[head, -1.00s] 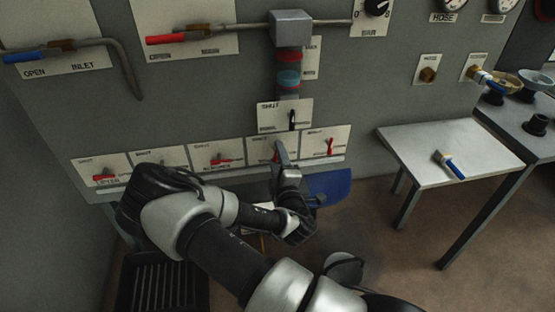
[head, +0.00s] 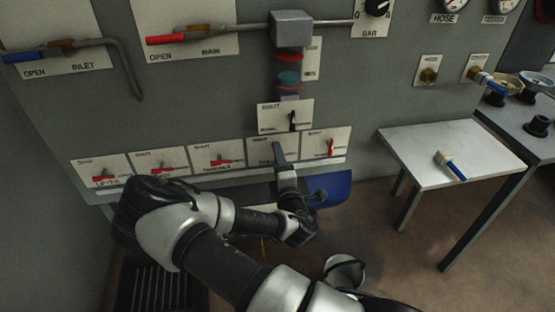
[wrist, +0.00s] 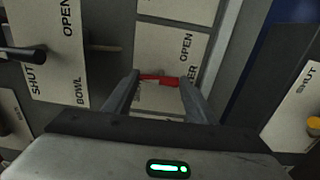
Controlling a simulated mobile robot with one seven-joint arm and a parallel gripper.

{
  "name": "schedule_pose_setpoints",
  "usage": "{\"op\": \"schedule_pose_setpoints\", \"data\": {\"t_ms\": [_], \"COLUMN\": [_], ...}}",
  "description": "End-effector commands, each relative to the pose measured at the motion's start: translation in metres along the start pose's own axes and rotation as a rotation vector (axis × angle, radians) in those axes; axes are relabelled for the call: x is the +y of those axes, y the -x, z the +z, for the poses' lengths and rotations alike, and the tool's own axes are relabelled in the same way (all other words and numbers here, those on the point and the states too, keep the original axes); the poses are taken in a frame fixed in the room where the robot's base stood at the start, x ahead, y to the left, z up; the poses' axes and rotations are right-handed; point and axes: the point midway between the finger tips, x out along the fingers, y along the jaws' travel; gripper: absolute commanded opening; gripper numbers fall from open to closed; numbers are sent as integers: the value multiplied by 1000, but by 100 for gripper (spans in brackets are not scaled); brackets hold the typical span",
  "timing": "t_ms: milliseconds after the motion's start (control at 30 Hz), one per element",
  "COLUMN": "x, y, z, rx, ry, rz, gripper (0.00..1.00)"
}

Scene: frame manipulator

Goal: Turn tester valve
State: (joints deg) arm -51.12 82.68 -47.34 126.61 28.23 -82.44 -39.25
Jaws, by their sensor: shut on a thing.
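My gripper (wrist: 160,82) is shut on a small red valve lever (wrist: 150,77), with a finger on either side of it in the wrist view. The lever lies across a white label plate (wrist: 172,42) reading OPEN; more lettering, ending in what looks like TER, is partly covered by a finger. In the head view my gripper (head: 279,154) is at the fourth plate (head: 262,145) of the lower row, and it largely hides the lever there.
Other red levers stand at left (head: 218,160) and right (head: 331,147) in the row. A black lever (head: 292,121) is just above. A blue flap (head: 332,188) is below right. A side table (head: 430,140) bears a blue-handled brush-like item (head: 452,166).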

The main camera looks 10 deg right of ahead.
Motion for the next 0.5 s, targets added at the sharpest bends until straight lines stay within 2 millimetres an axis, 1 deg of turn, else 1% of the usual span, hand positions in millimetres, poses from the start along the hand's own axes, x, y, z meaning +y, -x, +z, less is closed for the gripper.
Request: {"op": "schedule_pose_setpoints", "data": {"t_ms": [33, 100, 133, 400, 500], "x": [-1, -1, -1, 0, 0], "y": [1, 1, 1, 1, 6], "z": [0, 0, 0, 0, 0], "rx": [-1, -1, -1, 0, 0], "ry": [3, 3, 2, 1, 1], "rz": [-4, -3, -3, -1, -2], "gripper": [54, 66, 69, 69, 69]}}
